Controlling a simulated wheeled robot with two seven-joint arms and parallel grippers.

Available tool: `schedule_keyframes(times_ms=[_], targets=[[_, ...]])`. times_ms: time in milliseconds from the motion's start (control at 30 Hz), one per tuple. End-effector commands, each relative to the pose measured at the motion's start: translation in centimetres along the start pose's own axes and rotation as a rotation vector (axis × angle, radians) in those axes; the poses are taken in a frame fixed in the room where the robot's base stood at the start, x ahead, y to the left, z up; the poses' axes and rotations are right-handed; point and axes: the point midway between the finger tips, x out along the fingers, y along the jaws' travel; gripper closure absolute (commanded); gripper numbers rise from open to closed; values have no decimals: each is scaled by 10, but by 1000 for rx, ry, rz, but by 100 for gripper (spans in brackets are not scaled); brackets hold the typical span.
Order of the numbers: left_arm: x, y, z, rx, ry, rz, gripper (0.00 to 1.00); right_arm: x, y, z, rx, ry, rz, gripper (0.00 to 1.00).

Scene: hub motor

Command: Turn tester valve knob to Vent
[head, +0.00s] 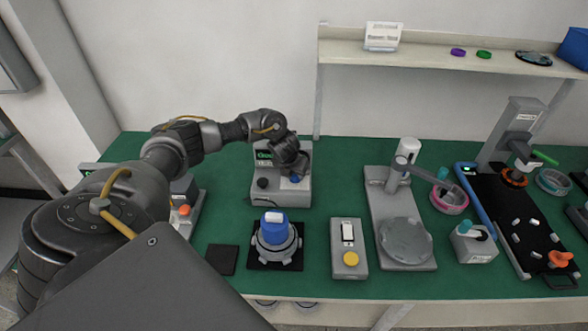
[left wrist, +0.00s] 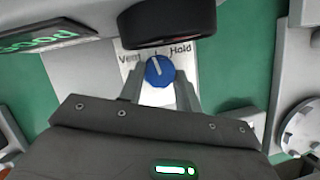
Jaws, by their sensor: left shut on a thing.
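The grey tester (head: 270,199) stands at the back of the green bench, with a lit green display and a black round part (head: 262,183) on it. Its blue valve knob (left wrist: 160,70) shows in the left wrist view, with a white pointer line. The label Vent (left wrist: 129,57) is left of the knob and Hold (left wrist: 181,48) is to its right. The pointer aims upward and slightly left, between the labels. My left gripper (left wrist: 159,88) is shut on the knob, a finger on each side. In the head view my left gripper (head: 294,174) partly hides the knob.
A motor with a blue top (head: 274,229) sits on a black mat in front of the tester. A grey box with a yellow button (head: 351,259) and a round-plate stand (head: 405,241) are to the right. The black part rises close to the knob.

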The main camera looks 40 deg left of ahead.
Motion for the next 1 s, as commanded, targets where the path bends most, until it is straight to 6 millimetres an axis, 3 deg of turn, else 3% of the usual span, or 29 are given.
schedule_keyframes(times_ms=[600, 1000], targets=[[-3, -4, 2, -376, 1, 156, 89, -42, 0, -3, 0, -2, 0, 12], [-1, -5, 3, -570, -1, 236, 89, -58, 2, -4, -1, -2, 2, 12]])
